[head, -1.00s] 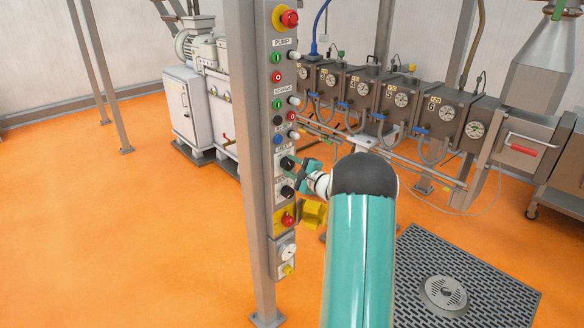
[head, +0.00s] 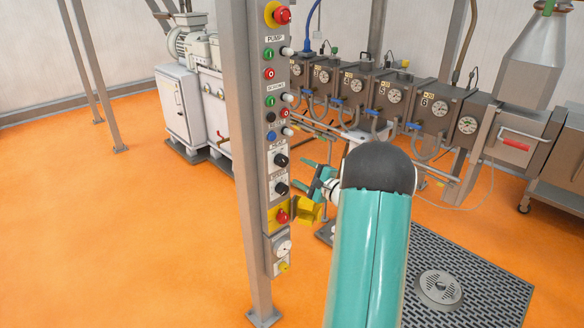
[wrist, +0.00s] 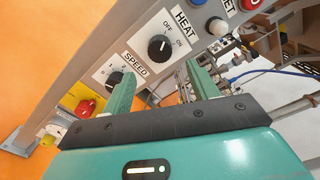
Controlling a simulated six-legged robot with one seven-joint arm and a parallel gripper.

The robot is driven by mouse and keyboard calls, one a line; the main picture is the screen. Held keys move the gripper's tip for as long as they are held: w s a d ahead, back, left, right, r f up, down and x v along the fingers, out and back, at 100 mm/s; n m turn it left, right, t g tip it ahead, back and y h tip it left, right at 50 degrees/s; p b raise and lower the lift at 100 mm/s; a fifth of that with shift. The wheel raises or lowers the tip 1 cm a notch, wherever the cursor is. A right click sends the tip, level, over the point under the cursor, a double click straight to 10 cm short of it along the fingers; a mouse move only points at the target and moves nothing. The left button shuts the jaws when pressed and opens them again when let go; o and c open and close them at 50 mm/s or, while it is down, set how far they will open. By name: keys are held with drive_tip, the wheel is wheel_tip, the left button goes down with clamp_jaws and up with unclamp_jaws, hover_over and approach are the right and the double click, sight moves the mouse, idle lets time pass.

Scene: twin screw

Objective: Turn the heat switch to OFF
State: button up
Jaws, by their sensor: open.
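The heat switch is a black round knob (wrist: 159,48) on a white plate marked HEAT, with OFF and ON beside it, in the wrist view. Its small white mark faces the side with the labels; I cannot tell surely which word it meets. In the head view the heat switch (head: 281,160) is the upper of two black knobs on the post's panel. My gripper (wrist: 160,72) is open and empty, its two green fingers apart, with the heat knob beyond and between their tips. In the head view my gripper (head: 308,175) is to the right of the panel, clear of the knobs.
The black SPEED knob (wrist: 115,80) sits close by, partly behind a finger. Several push buttons sit above. Machine barrels with gauges (head: 390,97) stand behind.

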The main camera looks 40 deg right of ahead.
drive_tip(key=s, duration=0.5)
drive_tip(key=shift+s, duration=0.3)
drive_tip(key=a+r+n+g+y, duration=0.2)
drive_tip(key=a+n+g+y, duration=0.15)
drive_tip(key=a, duration=0.65)
drive_tip(key=a+r+n+g+y, duration=0.2)
drive_tip(key=a+r+n, duration=0.15)
drive_tip(key=a, duration=0.75)
drive_tip(key=a+r+n+g+y, duration=0.2)
drive_tip(key=a+n+g, duration=0.15)
drive_tip(key=a, duration=0.65)
drive_tip(key=s+a+n+g+h, duration=0.1)
drive_tip(key=s+a+n+h, duration=0.3)
drive_tip(key=s, duration=0.6)
drive_tip(key=s+a+r+n+g+h, duration=0.1)
drive_tip(key=s+a+n+h, duration=0.3)
drive_tip(key=s+a+n, duration=0.4)
drive_tip(key=shift+s+a+r+g, duration=0.4)
drive_tip(key=shift+s+g, duration=0.3)
drive_tip(key=shift+s, duration=0.55)
